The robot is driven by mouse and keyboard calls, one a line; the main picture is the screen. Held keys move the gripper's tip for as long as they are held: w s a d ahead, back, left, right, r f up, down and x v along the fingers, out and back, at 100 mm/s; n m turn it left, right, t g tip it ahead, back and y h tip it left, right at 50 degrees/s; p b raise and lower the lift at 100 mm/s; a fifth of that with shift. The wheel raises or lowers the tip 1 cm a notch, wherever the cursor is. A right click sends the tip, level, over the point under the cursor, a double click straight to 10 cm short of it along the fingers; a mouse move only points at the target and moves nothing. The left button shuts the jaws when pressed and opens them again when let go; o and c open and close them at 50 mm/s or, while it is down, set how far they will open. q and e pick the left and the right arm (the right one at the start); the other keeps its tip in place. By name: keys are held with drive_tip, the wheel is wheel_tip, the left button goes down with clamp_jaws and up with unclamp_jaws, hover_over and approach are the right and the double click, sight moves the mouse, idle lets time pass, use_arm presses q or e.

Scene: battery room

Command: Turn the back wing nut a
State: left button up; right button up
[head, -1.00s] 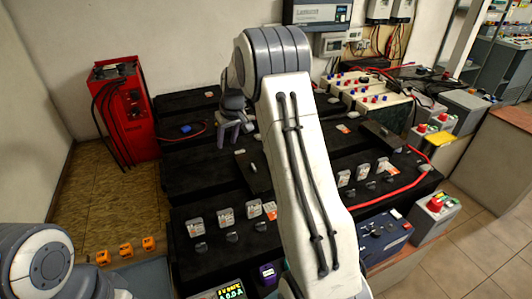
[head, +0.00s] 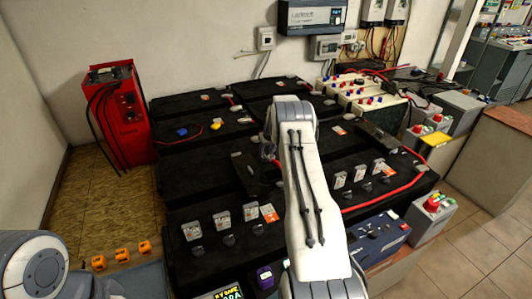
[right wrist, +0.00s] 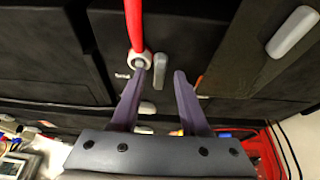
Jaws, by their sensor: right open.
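In the right wrist view my right gripper (right wrist: 168,76) is open, its two purple-grey fingers apart. A small grey wing nut (right wrist: 160,66) shows between the fingertips, with no visible grip on it. A red cable (right wrist: 134,22) ends in a pale ring lug beside the left fingertip. In the head view my right gripper (head: 268,152) is mostly hidden behind my forearm, over the black battery blocks, so the nut there is hidden. My left arm shows at the lower left; its gripper is out of view.
Another grey knob (right wrist: 292,32) lies at the upper right of the wrist view. Front-row grey knobs (head: 228,239) stand on the black battery block. A dark bar (head: 246,175) lies near my gripper.

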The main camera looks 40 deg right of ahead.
drive_tip(key=shift+w+f, duration=0.2)
drive_tip(key=shift+f, duration=0.2)
clamp_jaws()
